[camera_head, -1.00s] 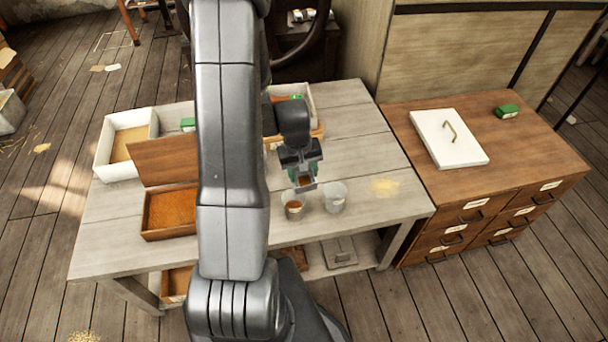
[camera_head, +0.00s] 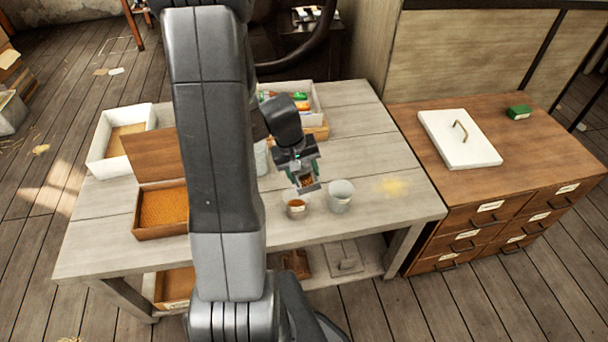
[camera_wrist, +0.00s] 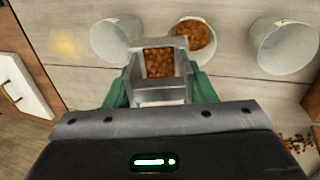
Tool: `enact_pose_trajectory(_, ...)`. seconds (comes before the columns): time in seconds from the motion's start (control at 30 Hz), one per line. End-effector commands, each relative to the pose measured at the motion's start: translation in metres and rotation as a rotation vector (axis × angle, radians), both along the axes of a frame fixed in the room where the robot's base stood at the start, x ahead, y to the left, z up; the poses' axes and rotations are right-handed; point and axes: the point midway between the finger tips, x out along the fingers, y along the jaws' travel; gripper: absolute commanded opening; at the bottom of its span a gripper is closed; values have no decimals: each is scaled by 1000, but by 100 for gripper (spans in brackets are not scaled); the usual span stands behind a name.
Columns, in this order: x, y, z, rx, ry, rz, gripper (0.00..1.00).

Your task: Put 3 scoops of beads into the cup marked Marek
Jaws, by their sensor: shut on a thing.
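My gripper (camera_head: 298,160) is shut on a small grey metal scoop (camera_wrist: 160,90), with green pieces at its sides. The scoop holds brown beads (camera_wrist: 159,63). It is above the table, close to a clear cup with brown beads in it (camera_head: 297,206), which also shows just beyond the scoop in the wrist view (camera_wrist: 195,38). An empty cup (camera_head: 340,197) stands to its right; it also shows in the wrist view (camera_wrist: 112,42). The wrist view shows another empty cup (camera_wrist: 283,46) at right. No name on the cups is readable. An open wooden box of orange-brown beads (camera_head: 162,207) sits left of my arm.
A pale cup (camera_head: 261,158) is partly hidden behind my arm. A white box (camera_head: 105,165) and a box of coloured things (camera_head: 315,100) stand farther back. A yellowish spill (camera_head: 392,187) lies right of the cups. A drawer cabinet (camera_head: 480,140) bears a white lid (camera_head: 455,150).

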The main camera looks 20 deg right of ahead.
Motion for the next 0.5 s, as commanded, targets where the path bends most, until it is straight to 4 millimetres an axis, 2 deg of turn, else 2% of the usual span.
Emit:
enact_pose_trajectory(0.07, 1, 1, -5, -13, -1, 3, 28)
enact_pose_trajectory(0.5, 2, 8, -7, -98, 19, 3, 28)
